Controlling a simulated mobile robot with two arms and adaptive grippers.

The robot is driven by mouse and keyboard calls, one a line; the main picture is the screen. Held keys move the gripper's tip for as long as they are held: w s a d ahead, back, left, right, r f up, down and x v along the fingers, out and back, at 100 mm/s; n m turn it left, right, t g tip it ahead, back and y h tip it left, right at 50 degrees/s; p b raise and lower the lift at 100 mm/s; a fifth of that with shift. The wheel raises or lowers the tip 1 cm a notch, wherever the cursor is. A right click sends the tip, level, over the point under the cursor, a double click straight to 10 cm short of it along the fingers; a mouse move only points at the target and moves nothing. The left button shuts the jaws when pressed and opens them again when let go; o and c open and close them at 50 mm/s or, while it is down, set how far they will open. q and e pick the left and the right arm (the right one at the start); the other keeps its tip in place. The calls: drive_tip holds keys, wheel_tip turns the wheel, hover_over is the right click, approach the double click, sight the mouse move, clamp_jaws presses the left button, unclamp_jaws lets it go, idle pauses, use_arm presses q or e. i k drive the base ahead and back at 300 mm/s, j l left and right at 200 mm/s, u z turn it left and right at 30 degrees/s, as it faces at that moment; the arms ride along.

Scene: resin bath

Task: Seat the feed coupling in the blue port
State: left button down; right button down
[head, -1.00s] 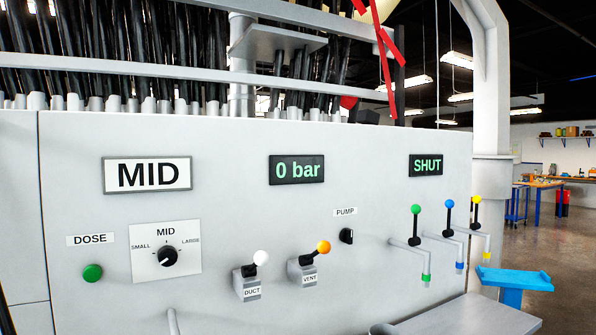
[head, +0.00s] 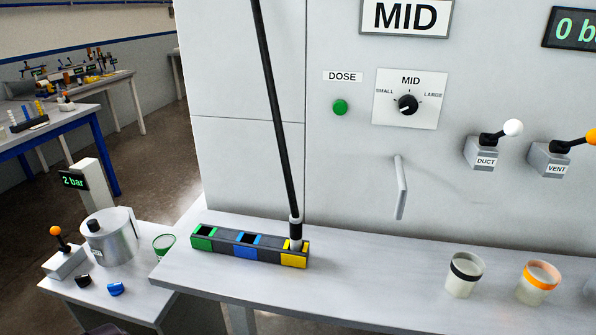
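The feed coupling (head: 295,230) is a white and dark fitting at the lower end of a black hose (head: 273,115) that comes down from above. It stands upright in the yellow port (head: 294,260) at the right end of a dark port block (head: 224,243). The blue port (head: 246,246) in the middle of the block is empty, with a dark square opening. The green port (head: 204,238) at the left end is also empty. Neither of my grippers is in view.
The block sits on a grey ledge (head: 370,285) before the machine panel. Two cups, black-banded (head: 463,275) and orange-banded (head: 537,282), stand to the right. A handle (head: 401,187) juts from the panel. A side table holds a metal pot (head: 109,237) and a lever box (head: 63,262).

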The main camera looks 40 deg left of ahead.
sight(269, 248)
drive_tip(key=u, duration=1.3)
